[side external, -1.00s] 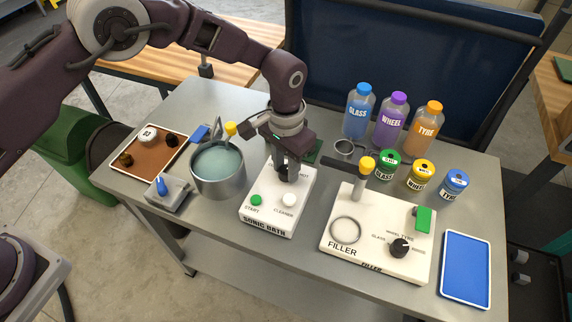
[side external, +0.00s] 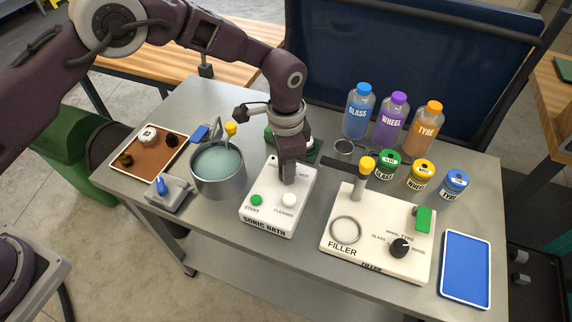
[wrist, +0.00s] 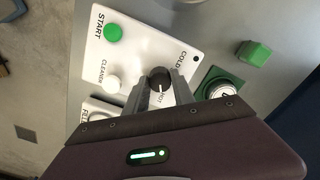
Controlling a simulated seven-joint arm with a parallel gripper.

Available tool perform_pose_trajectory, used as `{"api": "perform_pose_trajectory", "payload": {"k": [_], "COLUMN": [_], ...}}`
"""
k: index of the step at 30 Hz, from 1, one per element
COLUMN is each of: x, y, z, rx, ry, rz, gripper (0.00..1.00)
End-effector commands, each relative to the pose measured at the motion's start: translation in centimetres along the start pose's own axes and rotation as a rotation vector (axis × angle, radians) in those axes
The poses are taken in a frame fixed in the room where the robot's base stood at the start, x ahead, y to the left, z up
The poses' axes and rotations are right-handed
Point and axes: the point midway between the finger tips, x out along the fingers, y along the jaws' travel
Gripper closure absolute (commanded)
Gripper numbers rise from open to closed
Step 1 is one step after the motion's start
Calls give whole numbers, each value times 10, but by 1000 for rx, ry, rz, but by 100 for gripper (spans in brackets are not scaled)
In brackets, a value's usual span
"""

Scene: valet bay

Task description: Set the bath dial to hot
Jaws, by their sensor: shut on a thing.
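The white sonic bath panel (side external: 262,219) has a green START button (side external: 256,200) and a white CLEANER button (side external: 289,200). Its dark dial (wrist: 159,77) shows in the wrist view between the COLD and HOT labels. My gripper (wrist: 156,86) points down at the panel with its fingers on both sides of the dial, shut on it. In the side view my gripper (side external: 289,180) hides the dial. A light mark on the dial points toward the HOT label, though the fingers partly cover that area.
The round metal bath pot (side external: 218,182) with liquid stands left of the panel. The filler (side external: 380,245) stands to the right, with several labelled jars and bottles behind it. A brown tray (side external: 150,160) is at left and a blue tray (side external: 466,268) at right.

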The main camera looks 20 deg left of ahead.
Motion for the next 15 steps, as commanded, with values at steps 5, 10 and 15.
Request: {"api": "perform_pose_trajectory", "payload": {"k": [5,10,15], "x": [0,0,0], "y": [0,0,0], "z": [0,0,0], "rx": [7,7,6], "ry": [0,0,0], "rz": [-1,-1,-1], "gripper": [100,100,48]}}
